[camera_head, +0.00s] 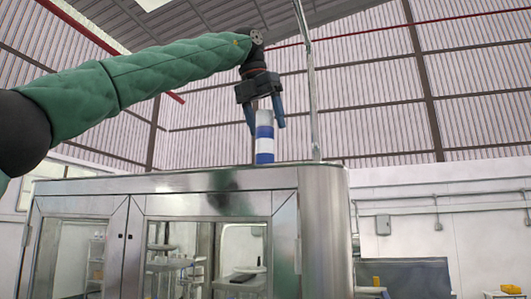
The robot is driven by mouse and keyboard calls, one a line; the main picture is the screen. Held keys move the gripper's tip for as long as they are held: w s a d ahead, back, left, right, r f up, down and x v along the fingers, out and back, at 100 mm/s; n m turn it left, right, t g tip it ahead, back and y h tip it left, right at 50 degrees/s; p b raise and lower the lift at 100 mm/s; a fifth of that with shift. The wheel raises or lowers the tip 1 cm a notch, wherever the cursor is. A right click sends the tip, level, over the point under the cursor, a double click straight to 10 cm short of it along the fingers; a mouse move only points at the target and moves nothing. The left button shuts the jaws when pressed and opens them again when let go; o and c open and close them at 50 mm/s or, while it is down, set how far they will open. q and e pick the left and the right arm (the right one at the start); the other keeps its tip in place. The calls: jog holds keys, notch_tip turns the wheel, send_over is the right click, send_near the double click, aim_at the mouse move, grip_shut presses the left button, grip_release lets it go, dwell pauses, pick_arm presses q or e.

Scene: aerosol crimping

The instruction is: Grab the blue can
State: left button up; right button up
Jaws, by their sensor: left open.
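The blue can (265,145), with blue and white bands and a greyish top, stands upright on the top of a steel cabinet. My left gripper (266,128) reaches in from the left and points down over the can. It is open, with one blue finger on each side of the can's upper part. The left finger sits close to the can; I cannot tell whether either finger touches it. My right gripper is not in view.
The steel cabinet (170,184) with glass doors fills the lower middle. A thin vertical metal pole (311,90) rises just right of the can and gripper. The space above the cabinet to the left of the can is free.

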pick_arm(q)
jog(key=shift+w, duration=0.15)
jog(key=c, duration=0.4)
jog(key=shift+s+a+r, duration=0.1)
jog(key=shift+s+a, duration=0.05)
jog(key=shift+s, duration=0.2)
jog(key=c, duration=1)
jog(key=shift+w, duration=0.15)
grip_shut()
